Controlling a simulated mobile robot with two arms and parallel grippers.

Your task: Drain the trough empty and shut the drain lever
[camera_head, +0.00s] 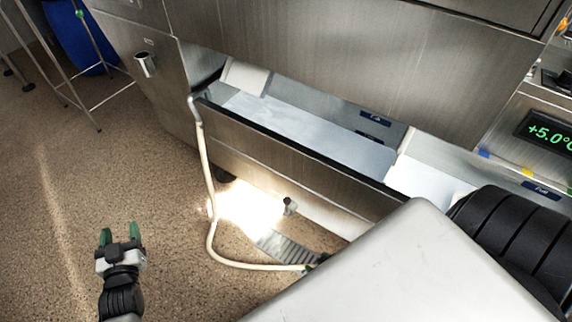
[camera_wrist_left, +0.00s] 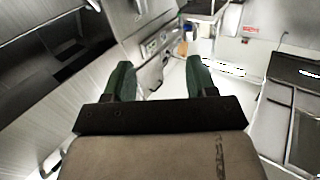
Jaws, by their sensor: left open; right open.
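The steel trough (camera_head: 290,158) runs across the middle of the head view under a large steel panel, with a dark front rim. Its inside shows a smooth pale-blue surface; I cannot tell how much liquid it holds. A cream hose (camera_head: 206,170) drops from its left end to the floor and runs to a grate. A small dark-tipped fitting (camera_head: 289,206) sticks out below the trough; I cannot tell whether it is the drain lever. My left gripper (camera_head: 120,236) is open and empty, over the floor left of the hose. Its green fingers show apart in the left wrist view (camera_wrist_left: 161,75).
The floor grate (camera_head: 285,247) lies below the trough in a bright light patch. A display (camera_head: 548,131) reads about +5.0 at the right. A metal frame stand (camera_head: 85,85) and blue drum (camera_head: 78,38) stand back left.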

